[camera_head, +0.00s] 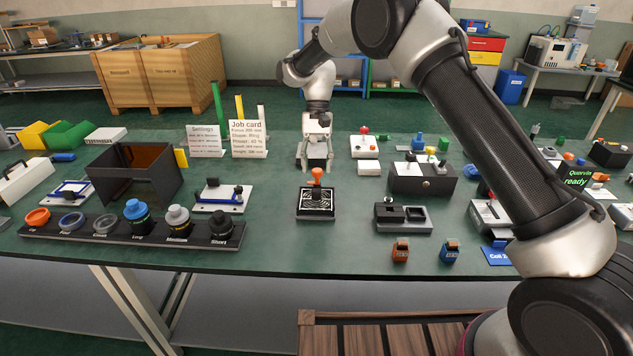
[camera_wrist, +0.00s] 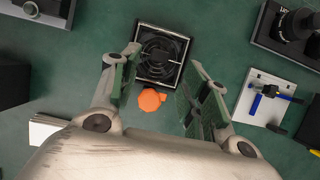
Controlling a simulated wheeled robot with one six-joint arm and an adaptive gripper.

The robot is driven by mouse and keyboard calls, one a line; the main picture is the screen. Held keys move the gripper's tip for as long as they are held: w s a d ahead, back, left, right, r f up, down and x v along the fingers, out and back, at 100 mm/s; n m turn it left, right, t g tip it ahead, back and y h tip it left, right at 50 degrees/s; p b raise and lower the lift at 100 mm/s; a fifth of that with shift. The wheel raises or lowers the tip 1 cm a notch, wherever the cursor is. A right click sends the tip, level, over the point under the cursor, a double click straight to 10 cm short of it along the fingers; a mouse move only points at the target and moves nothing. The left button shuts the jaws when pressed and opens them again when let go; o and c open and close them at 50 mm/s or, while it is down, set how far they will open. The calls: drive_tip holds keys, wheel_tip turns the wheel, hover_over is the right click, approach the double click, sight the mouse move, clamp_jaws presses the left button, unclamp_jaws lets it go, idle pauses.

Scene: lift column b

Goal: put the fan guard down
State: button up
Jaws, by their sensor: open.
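The fan guard (camera_head: 316,213) appears as a ringed grille on a square black unit on the green bench, in the middle of the head view. It also shows in the wrist view as a dark round grille in a pale square frame (camera_wrist: 161,57). An orange knob (camera_head: 317,175) stands up at the unit's far edge; it shows in the wrist view (camera_wrist: 151,100) between my fingers. My gripper (camera_head: 315,166) is open and empty, pointing down just behind the unit. The fingers stand apart on either side of the knob. I cannot tell whether the knob belongs to the guard.
A rack of rings and lenses (camera_head: 130,230) lies front left, with a dark open box (camera_head: 133,178) behind it. A grey tray (camera_head: 403,222) is right of the unit, with small orange (camera_head: 400,252) and blue (camera_head: 449,253) blocks near the front edge. Bench in front of the unit is clear.

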drive_tip(key=shift+v, duration=2.55)
drive_tip(key=s+d+r+t, duration=0.2)
drive_tip(key=s+d+r, duration=0.2)
drive_tip(key=d+r, duration=0.35)
drive_tip(key=s+d+r+t+y, duration=0.1)
drive_tip(key=s+d+r, duration=0.3)
drive_tip(key=d+r, duration=0.3)
drive_tip(key=s+d+r+t, duration=0.2)
drive_tip(key=s+d+r, duration=0.3)
drive_tip(key=d, duration=0.4)
drive_tip(key=s+d+t, duration=0.1)
drive_tip(key=s+d, duration=0.3)
drive_tip(key=s, duration=0.3)
drive_tip(key=s+d+f+t, duration=0.1)
drive_tip(key=s+d, duration=0.4)
drive_tip(key=s, duration=0.3)
drive_tip(key=s+d+f+t+h, duration=0.1)
drive_tip(key=s+d+t, duration=0.1)
drive_tip(key=s+d, duration=0.2)
drive_tip(key=s, duration=0.3)
drive_tip(key=shift+s+d, duration=0.15)
drive_tip(key=shift+s, duration=0.15)
